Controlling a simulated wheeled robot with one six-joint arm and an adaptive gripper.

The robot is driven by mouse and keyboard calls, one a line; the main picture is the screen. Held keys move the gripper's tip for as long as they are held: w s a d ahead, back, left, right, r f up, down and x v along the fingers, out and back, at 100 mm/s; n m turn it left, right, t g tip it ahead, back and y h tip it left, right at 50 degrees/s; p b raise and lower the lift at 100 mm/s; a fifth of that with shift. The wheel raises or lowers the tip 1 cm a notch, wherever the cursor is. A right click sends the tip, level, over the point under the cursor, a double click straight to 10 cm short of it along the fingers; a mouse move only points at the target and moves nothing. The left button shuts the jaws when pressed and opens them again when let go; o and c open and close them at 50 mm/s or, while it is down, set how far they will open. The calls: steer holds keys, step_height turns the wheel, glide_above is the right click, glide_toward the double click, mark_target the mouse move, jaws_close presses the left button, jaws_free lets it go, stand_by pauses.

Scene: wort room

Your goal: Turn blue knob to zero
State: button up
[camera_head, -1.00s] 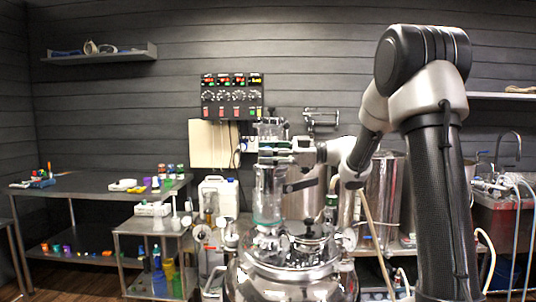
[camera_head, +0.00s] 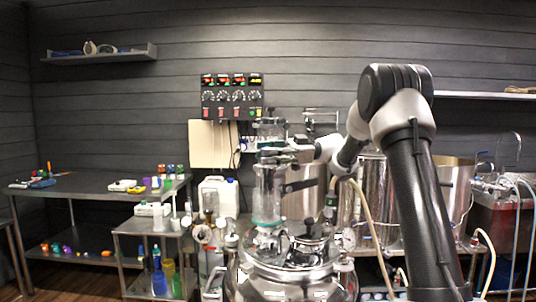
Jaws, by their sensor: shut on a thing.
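My gripper (camera_head: 275,153) is at the middle of the picture, at the height of the upper part of a clear glass column (camera_head: 267,196) that stands on a steel vessel. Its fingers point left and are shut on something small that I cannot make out. A small blue spot (camera_head: 243,145) shows on the wall just left of the fingers; I cannot tell whether it is a knob. No blue knob is clearly seen, and no zero mark can be read.
A black control panel (camera_head: 232,97) with dials and red switches hangs on the wall behind. The steel vessel (camera_head: 290,280) fills the front middle. Steel pots (camera_head: 455,190) stand at right. A steel table (camera_head: 90,187) with small objects is at left.

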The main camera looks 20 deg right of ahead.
steer(key=o, duration=0.8)
steer(key=shift+a, duration=0.1)
steer(key=shift+c, duration=0.2)
steer(key=d, duration=0.7)
steer(key=shift+w+d, duration=0.25)
steer(key=shift+w, duration=0.1)
